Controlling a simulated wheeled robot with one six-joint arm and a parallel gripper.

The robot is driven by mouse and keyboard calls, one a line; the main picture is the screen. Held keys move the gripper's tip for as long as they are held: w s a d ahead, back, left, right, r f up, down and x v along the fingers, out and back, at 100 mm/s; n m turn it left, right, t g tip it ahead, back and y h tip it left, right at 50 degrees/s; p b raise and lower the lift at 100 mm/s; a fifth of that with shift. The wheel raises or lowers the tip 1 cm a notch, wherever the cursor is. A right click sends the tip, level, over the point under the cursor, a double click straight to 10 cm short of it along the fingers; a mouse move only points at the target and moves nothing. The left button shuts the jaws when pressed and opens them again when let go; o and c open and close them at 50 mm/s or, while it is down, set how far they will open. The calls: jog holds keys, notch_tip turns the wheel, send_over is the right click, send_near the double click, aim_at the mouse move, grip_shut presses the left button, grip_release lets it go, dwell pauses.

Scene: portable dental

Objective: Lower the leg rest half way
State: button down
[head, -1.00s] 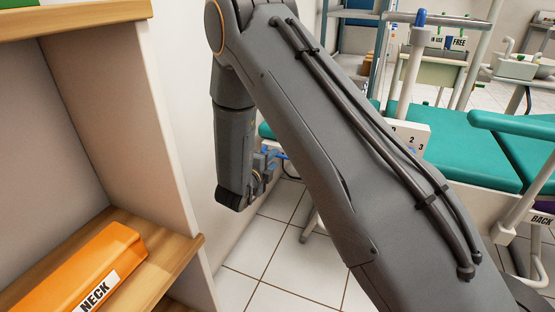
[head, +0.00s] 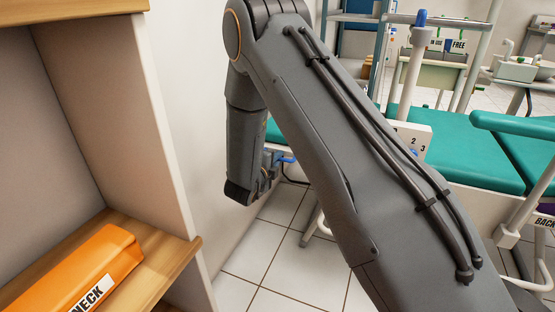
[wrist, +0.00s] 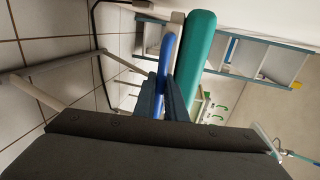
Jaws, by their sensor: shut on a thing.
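The treatment chair has teal pads; its long pad (head: 455,150) stretches across the right of the head view, and a teal end shows left of my arm (head: 274,132). In the wrist view a teal pad (wrist: 199,60) stands close beside my gripper. My gripper (wrist: 165,97) is shut on a blue handle (wrist: 167,48) near that pad. In the head view the blue handle (head: 287,159) pokes out beside my gripper (head: 270,172), just below the teal end. My arm hides much of the chair, and the fingers hide part of the handle.
A white post with a blue top (head: 420,20) and a numbered plate (head: 412,138) stand by the chair. Tiled floor (head: 270,255) is clear below my gripper.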

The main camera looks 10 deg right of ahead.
notch_tip(320, 180, down, 11)
jog(key=s+d+n+h+b, duration=0.1)
jog(key=d+n, duration=0.1)
jog(key=n, duration=0.1)
jog(key=shift+s, duration=0.25)
jog(key=c, duration=1.8)
grip_release()
jog(key=p+v, duration=0.2)
jog(key=v, duration=0.5)
jog(key=shift+s+a+r, duration=0.15)
jog(key=shift+s+a, duration=0.1)
